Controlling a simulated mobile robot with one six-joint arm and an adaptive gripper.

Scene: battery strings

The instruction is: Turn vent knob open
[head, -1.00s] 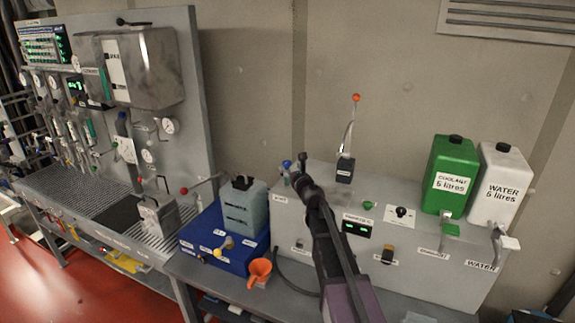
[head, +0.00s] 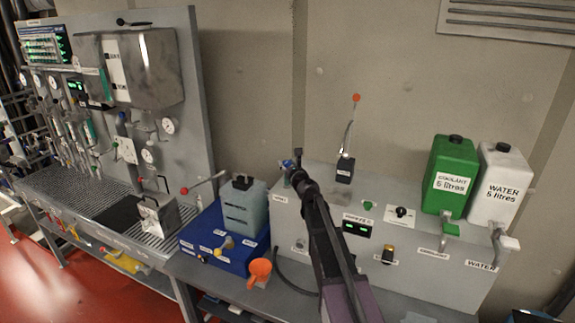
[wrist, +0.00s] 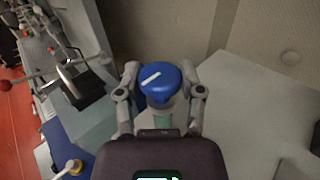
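The vent knob appears to be the blue round knob (wrist: 160,84) with a white line on its top, slanting up to the right in the wrist view. In the head view the blue knob (head: 288,164) sits at the left end of the grey box, partly hidden by my gripper (head: 299,166). In the wrist view my gripper (wrist: 159,72) has one finger on each side of the knob. The fingers are spread, with the knob between the tips. Narrow gaps seem to show, but contact is hard to judge. The knob's label is not readable.
The grey box (head: 290,219) also carries a black block with an orange-tipped lever (head: 345,169), a green coolant canister (head: 452,172) and a white water canister (head: 502,182).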

